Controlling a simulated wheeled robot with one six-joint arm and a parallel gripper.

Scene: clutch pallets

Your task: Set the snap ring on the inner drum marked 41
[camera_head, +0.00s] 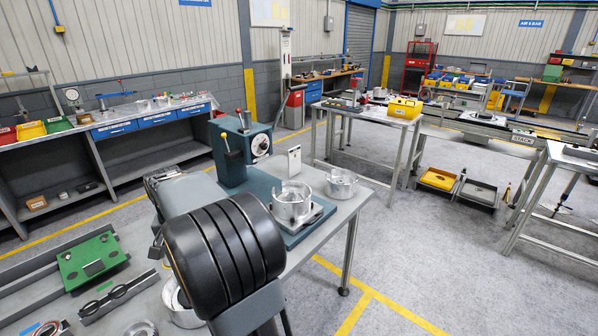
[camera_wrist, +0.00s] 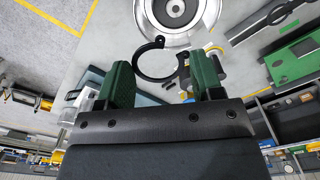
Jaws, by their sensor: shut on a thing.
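The snap ring (camera_wrist: 137,68) is a thin black open ring with small lugs at its ends, seen in the wrist view. My gripper (camera_wrist: 161,66) has green fingers on either side of the ring and is shut on it. A round metal drum (camera_wrist: 205,14) with a dark centre lies just beyond the ring, partly cut off by the frame. In the head view, a metal drum (camera_head: 178,312) on the near bench is partly hidden by my arm. I can read no 41 on any drum. My gripper is hidden in the head view.
A metal drum (camera_head: 291,207) stands on the press base, with another drum (camera_head: 341,186) beside it. The green press (camera_head: 232,150) rises behind.

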